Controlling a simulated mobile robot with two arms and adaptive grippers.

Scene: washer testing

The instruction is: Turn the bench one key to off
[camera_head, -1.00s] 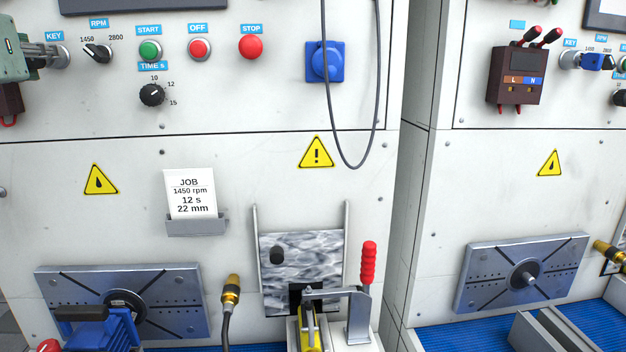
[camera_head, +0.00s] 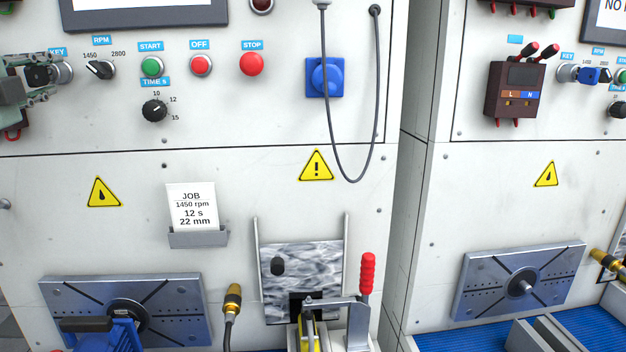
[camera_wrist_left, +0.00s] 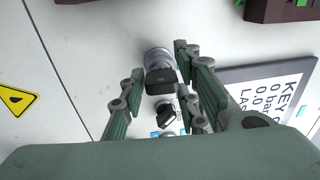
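The bench one key (camera_head: 38,76) is a dark key head in a round silver lock (camera_head: 64,72) beside the KEY label, at the left edge of the head view. My left gripper (camera_head: 40,78) is at the key, with one finger above it and one below. In the left wrist view, the black key head (camera_wrist_left: 161,82) lies between the two spread fingers of my left gripper (camera_wrist_left: 160,64). Small gaps seem to show beside it, so the fingers look open around it. The key's exact angle is hard to tell. My right gripper is not in view.
The RPM knob (camera_head: 100,69), green START button (camera_head: 152,66), red OFF button (camera_head: 201,65) and STOP button (camera_head: 252,64) run to the right of the key. The TIME knob (camera_head: 155,110) is below. Bench two's blue key (camera_head: 588,74) is at far right.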

